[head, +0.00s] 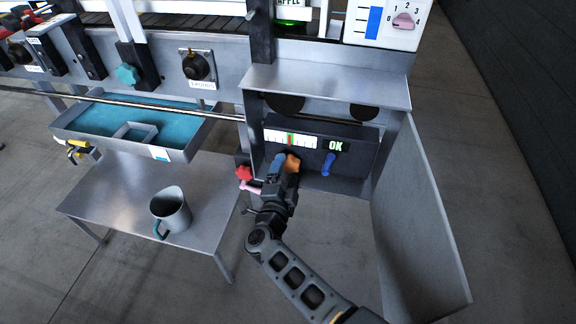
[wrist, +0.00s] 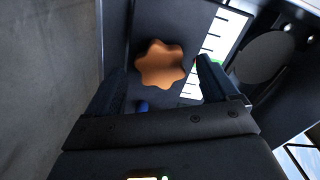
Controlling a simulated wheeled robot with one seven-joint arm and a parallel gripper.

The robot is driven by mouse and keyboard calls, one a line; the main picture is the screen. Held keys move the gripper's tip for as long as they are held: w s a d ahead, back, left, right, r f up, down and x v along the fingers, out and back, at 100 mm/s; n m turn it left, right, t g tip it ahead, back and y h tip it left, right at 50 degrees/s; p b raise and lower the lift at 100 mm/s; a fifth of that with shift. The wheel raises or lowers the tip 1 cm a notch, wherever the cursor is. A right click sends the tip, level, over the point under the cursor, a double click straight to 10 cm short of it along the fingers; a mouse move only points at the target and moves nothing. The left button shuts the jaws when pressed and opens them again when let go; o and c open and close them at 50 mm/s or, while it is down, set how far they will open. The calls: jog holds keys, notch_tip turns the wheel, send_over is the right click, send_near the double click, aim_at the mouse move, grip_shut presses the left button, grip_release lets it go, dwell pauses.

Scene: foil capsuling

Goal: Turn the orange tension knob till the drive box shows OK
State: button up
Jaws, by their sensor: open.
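The orange tension knob (head: 292,163) sits on the dark front of the drive box (head: 352,150), below a white scale (head: 290,139) with a red and green mark. The display (head: 336,145) beside the scale reads OK. My gripper (head: 280,168) is at the knob and partly covers it in the head view. In the wrist view the lobed knob (wrist: 160,66) lies between and just beyond the tips of my open fingers (wrist: 162,75). The fingers stand apart on either side, and I see no grip on it.
An open grey door (head: 418,215) stands at the right. A grey jug (head: 171,210) stands on the low table (head: 115,190).

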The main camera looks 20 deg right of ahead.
jog(key=v, duration=0.5)
jog(key=shift+p, duration=0.3)
